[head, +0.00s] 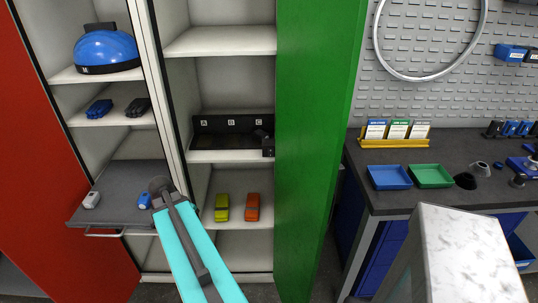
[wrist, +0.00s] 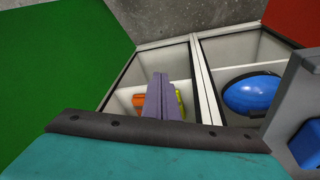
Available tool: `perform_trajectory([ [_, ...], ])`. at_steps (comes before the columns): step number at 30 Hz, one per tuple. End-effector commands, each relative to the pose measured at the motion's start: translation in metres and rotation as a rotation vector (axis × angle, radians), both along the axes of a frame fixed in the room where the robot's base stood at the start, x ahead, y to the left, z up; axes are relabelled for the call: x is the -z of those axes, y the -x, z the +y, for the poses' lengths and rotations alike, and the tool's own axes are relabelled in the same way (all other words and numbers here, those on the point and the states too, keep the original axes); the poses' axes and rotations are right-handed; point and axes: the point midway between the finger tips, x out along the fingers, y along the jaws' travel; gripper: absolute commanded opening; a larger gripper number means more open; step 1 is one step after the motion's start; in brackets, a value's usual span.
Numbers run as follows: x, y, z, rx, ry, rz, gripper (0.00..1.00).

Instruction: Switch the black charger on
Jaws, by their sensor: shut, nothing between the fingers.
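The black charger (head: 215,142) stands on the middle shelf of the right cabinet. Its back panel has small light squares marked with letters. A small dark block (head: 267,146) is at its right end. I cannot make out a switch or its position. My gripper (head: 160,187) is in front of the cabinets, lower and to the left of the charger, apart from it. In the wrist view my gripper's grey fingers (wrist: 160,95) are together and empty. The charger does not show in the wrist view.
The open green door (head: 315,140) stands just right of the charger's shelf. A pulled-out grey tray (head: 125,185) with small white and blue items is at the left. Yellow-green (head: 222,207) and orange (head: 252,207) blocks sit below the charger. A workbench (head: 450,185) is at right.

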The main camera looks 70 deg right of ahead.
Motion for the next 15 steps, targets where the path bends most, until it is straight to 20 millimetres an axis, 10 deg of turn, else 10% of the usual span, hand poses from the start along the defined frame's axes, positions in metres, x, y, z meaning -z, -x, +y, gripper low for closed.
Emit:
perform_trajectory([
  [15,-0.163,0.093,-0.154,0.603,0.262,-0.216,0.00],
])
